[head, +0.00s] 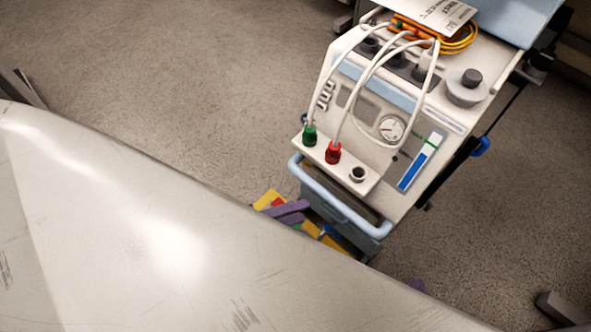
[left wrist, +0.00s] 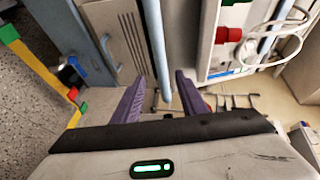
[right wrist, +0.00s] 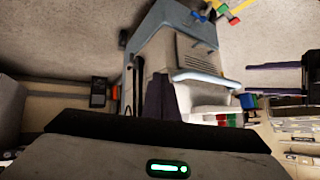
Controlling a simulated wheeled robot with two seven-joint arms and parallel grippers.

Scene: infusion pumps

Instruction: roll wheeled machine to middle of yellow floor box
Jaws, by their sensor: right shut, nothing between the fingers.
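The wheeled machine (head: 400,130) is white and grey with a gauge, a green and a red connector and white hoses. A pale blue handle (head: 335,205) crosses its near side. My left gripper (head: 290,211) has purple fingers at the handle's left end. In the left wrist view the fingers (left wrist: 158,90) stand apart with the blue bar (left wrist: 157,45) between them, not clearly touching. My right gripper (right wrist: 155,96) is shut and empty, with the machine (right wrist: 180,45) beyond it. In the head view only a purple bit of it (head: 417,285) shows.
A yellow strip (left wrist: 38,66) with green and red pieces lies beside the machine in the left wrist view; I cannot tell what it belongs to. Grey floor (head: 190,80) is open left of the machine. A dark base (head: 562,308) stands at lower right.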

